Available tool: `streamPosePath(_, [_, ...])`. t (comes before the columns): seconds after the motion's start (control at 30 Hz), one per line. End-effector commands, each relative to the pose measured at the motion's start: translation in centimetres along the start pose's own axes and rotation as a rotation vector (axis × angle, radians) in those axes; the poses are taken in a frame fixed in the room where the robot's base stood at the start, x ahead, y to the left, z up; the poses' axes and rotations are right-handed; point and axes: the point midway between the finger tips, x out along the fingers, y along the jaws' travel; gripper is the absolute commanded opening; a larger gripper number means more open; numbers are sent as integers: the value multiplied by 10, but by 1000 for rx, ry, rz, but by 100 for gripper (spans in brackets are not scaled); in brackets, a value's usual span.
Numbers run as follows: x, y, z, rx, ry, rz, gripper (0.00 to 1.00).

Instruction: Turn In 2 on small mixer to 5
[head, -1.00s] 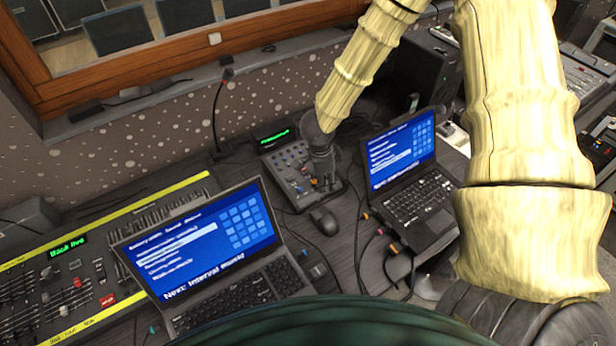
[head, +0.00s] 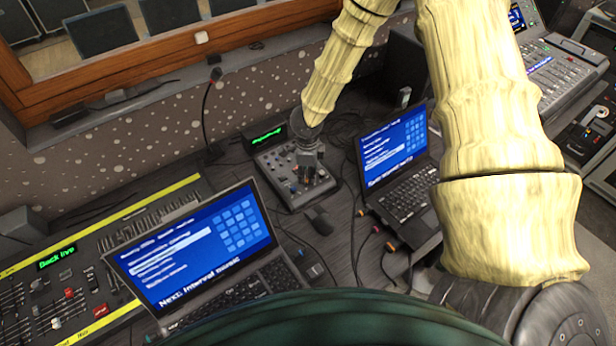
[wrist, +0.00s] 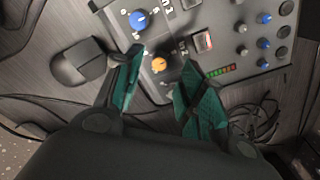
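The small mixer (head: 268,165) is a grey box with several knobs, lying between the two laptops in the head view. My gripper (head: 308,176) is over its right part and hides some of its controls. In the wrist view my gripper (wrist: 160,58) is open, with its two green-faced fingers apart. An orange knob (wrist: 159,65) of the mixer shows between the fingertips, with no clear contact. A blue knob (wrist: 138,19) with a printed number scale sits just beyond the left fingertip.
A black mouse (head: 319,220) lies in front of the mixer; it is left of the fingers in the wrist view (wrist: 78,62). Laptops stand left (head: 200,250) and right (head: 392,150). A green-lit display (head: 266,135) is behind the mixer. Cables run along the right laptop.

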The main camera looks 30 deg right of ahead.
Motion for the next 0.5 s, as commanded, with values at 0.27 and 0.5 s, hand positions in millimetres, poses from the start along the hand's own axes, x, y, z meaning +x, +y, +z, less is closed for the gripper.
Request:
streamPosePath(0.27, [29, 0, -1, 0, 2, 0, 40])
streamPosePath(0.5, [38, 0, -1, 0, 0, 0, 40])
